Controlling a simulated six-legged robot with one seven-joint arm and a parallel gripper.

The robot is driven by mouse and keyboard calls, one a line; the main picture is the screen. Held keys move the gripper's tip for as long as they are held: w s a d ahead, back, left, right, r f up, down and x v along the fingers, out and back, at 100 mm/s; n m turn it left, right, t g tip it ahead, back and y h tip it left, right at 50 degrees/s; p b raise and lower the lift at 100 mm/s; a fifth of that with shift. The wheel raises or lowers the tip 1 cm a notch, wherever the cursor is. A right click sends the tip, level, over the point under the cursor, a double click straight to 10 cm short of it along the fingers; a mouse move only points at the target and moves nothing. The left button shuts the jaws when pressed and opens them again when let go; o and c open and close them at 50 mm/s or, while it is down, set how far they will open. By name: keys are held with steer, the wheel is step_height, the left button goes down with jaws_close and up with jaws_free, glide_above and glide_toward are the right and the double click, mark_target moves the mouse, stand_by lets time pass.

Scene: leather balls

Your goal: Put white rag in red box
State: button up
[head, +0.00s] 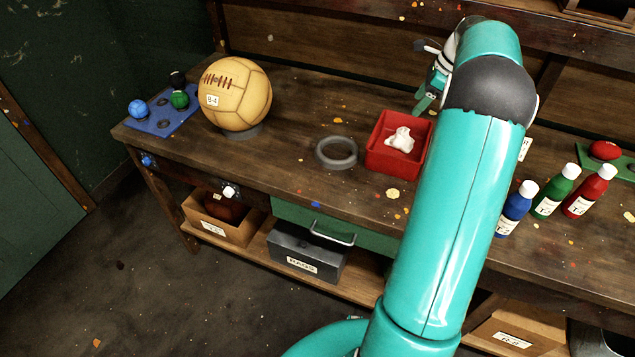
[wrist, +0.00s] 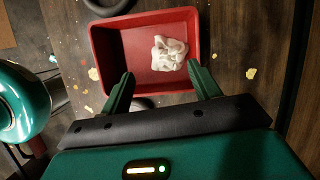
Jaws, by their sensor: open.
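The white rag (head: 400,140) lies crumpled inside the red box (head: 374,152) on the workbench. In the wrist view the rag (wrist: 169,53) rests on the floor of the red box (wrist: 99,55), toward its right side, apart from my fingers. My gripper (wrist: 162,88) is open and empty, with its two green fingers over the box's near side. In the head view my gripper (head: 424,100) shows only in part behind my arm, beyond the box.
A grey ring (head: 322,160) lies left of the box. A tan leather ball (head: 252,105) stands farther left by a blue tray (head: 158,127) with small balls. Blue (head: 515,212), green (head: 555,195) and red (head: 590,193) bottles stand right of my arm.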

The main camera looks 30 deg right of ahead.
steer(key=s+a+r+n+h, duration=0.1)
steer(key=a+r+n, duration=0.3)
steer(key=a, duration=0.5)
steer(key=s+a+r+n, duration=0.1)
steer(key=a+r+n, duration=0.3)
steer(key=a, duration=0.6)
steer(key=s+a+r+n+h, duration=0.1)
steer(key=s+a+r+n, duration=0.15)
steer(key=a+n, duration=0.45)
steer(key=s+a+f+n+t, duration=0.1)
steer(key=s+a+f+n, duration=0.1)
steer(key=s+a+n, duration=0.4)
steer(key=s+a+f+n+t, duration=0.1)
steer(key=s+a+f+n, duration=0.1)
steer(key=s+a+n, duration=0.4)
steer(key=s+a, duration=0.4)
steer(key=a, duration=0.3)
steer(key=shift+s+a+h, duration=0.2)
steer(key=shift+s+h, duration=0.05)
steer(key=shift+h, duration=0.05)
